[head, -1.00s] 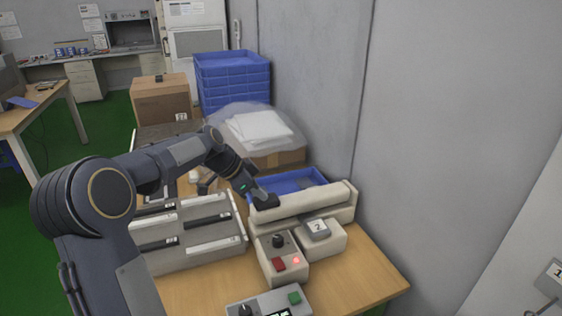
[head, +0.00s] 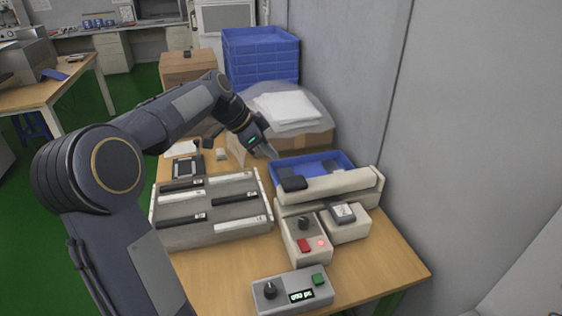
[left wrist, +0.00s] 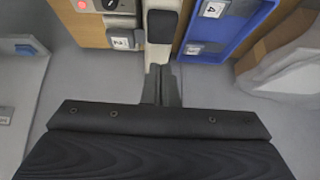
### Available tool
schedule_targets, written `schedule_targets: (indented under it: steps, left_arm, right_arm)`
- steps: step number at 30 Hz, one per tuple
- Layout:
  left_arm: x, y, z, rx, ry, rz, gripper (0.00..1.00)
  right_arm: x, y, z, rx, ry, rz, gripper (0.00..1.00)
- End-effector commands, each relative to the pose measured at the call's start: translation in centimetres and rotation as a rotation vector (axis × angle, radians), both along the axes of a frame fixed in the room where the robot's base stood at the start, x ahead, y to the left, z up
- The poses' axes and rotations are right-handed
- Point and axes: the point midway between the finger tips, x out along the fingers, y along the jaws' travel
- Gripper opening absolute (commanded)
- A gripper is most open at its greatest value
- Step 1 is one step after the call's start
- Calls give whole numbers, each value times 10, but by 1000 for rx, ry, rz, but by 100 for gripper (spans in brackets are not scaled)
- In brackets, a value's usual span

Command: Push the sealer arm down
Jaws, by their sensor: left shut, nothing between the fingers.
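The sealer arm (head: 340,183) is a long cream bar with a black pad (head: 293,183) near its left end. It lies low along the sealer's base, though any small gap is hard to see. My left gripper (head: 268,151) is shut and empty, a little above and behind the pad, apart from it. In the left wrist view its closed fingers (left wrist: 161,84) point at the cream bar (left wrist: 159,54), with the black pad (left wrist: 162,25) beyond. The sealer's control box (head: 305,240) has a black knob, a red button and a lit red light. My right gripper is out of view.
A blue tray (head: 349,158) lies behind the sealer. A rack with black and white strips (head: 210,238) stands to the left, and a grey box with a green button (head: 318,279) in front. A grey wall (head: 470,150) closes off the right side.

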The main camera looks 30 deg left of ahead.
Motion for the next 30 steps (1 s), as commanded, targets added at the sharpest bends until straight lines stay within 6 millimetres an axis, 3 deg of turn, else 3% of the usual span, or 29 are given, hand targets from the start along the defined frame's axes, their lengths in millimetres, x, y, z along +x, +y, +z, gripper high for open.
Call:
schedule_targets:
  steps: [9,25,30]
  left_arm:
    - [-17,14,23,0,-3,-1,0]
    - [-17,14,24,0,-4,-2,0]
    - [-30,-3,31,-10,17,36,0]
  right_arm:
    - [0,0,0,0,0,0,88]
    - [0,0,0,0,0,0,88]
    - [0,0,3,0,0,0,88]
